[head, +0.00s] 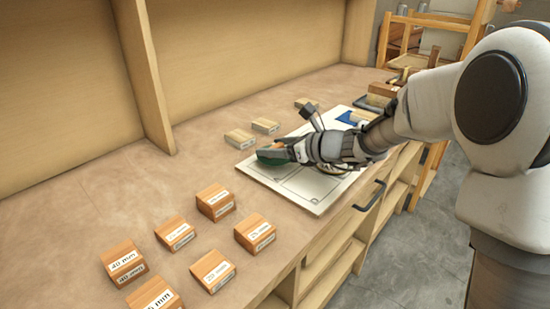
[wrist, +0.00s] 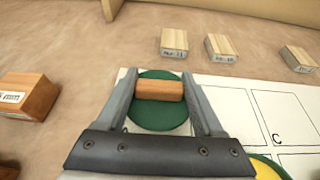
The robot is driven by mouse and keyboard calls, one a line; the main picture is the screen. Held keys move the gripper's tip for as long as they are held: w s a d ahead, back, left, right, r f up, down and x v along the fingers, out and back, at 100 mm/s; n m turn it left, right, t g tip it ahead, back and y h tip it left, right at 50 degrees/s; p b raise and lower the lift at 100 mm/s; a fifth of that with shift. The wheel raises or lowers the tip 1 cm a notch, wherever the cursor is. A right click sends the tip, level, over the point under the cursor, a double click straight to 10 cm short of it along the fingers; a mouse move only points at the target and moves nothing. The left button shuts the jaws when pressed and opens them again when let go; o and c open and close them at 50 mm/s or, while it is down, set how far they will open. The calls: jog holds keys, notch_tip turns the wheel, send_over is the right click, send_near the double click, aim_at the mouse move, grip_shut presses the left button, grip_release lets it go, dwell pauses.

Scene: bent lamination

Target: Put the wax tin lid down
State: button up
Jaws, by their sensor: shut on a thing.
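The wax tin lid (wrist: 155,116) is a round green disc with a wooden block handle (wrist: 160,90) across its top. My gripper (wrist: 160,88) is shut on that handle, one finger at each end. In the head view the green lid (head: 268,161) shows partly under my gripper (head: 275,152), at the left end of a white board (head: 322,208). I cannot tell whether the lid touches the board or is a little above it. A round yellow thing with a green rim (wrist: 268,168), perhaps the open wax tin, is partly cut off in the lower right of the wrist view.
The board has outlined boxes, one marked C (wrist: 276,137). Several pale wooden blocks (head: 239,138) lie behind it. Several labelled orange-brown blocks (head: 215,202) stand on the bench to the left. A shelf upright (head: 146,80) rises at the back.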

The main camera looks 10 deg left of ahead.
notch_tip(320, 180, down, 2)
jog(key=shift+f, duration=0.1)
jog(key=shift+f+b, duration=0.2)
jog(key=shift+b, duration=0.2)
jog(key=o, duration=1.3)
jog(key=shift+r, duration=0.1)
jog(key=shift+o, duration=0.2)
jog(key=shift+r, duration=0.1)
